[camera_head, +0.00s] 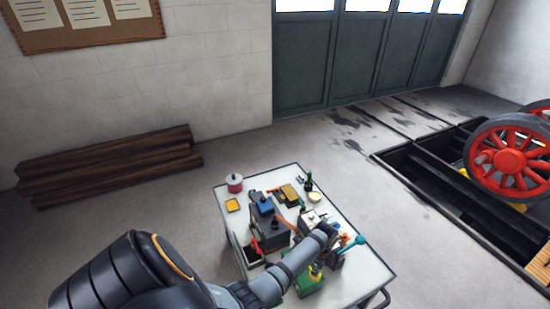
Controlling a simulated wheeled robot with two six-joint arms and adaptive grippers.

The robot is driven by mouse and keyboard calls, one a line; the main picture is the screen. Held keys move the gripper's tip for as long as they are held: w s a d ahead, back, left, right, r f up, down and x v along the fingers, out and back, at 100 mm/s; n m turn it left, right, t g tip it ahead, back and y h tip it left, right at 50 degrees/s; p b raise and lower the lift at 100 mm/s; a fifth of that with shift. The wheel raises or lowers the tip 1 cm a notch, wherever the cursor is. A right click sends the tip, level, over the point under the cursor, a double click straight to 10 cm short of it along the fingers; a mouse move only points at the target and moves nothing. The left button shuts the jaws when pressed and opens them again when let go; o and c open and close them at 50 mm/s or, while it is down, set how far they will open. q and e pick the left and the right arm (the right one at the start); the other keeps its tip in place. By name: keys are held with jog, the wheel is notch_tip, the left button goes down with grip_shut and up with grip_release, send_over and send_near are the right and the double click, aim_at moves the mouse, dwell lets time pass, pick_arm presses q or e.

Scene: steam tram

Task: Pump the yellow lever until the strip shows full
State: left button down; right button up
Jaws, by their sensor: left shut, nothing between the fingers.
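A green block-like device (310,284) stands near the front edge of the table, partly covered by my left arm. A small yellow part (315,271) shows on top of it; I cannot tell whether this is the yellow lever's handle. No indicator strip can be made out at this size. My left arm reaches in from the lower left across the table. My left gripper (328,232) is shut and empty, above the table beyond the green device, close to the white device. I cannot tell whether it touches anything. My right gripper is out of view.
The white-topped table (355,289) also bears a dark box with a blue top (264,205), a red tin (235,183), a yellow pad (233,205), a bottle (309,182) and a teal-knobbed lever (358,241). Timbers (110,165) lie along the wall. A pit with red wheels (510,158) is at right.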

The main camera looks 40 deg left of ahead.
pick_arm(q)
jog(key=shift+f+b, duration=1.25)
jog(key=shift+f, duration=0.7)
notch_tip(320, 180, up, 6)
jog(key=p, duration=0.7)
jog(key=shift+r, duration=0.15)
jog(key=shift+f+b, duration=2.25)
jog(key=shift+f, duration=0.85)
notch_tip(320, 180, up, 6)
jog(key=p, duration=0.6)
jog(key=shift+r+p, duration=0.1)
jog(key=shift+p, duration=0.2)
jog(key=shift+f, duration=0.2)
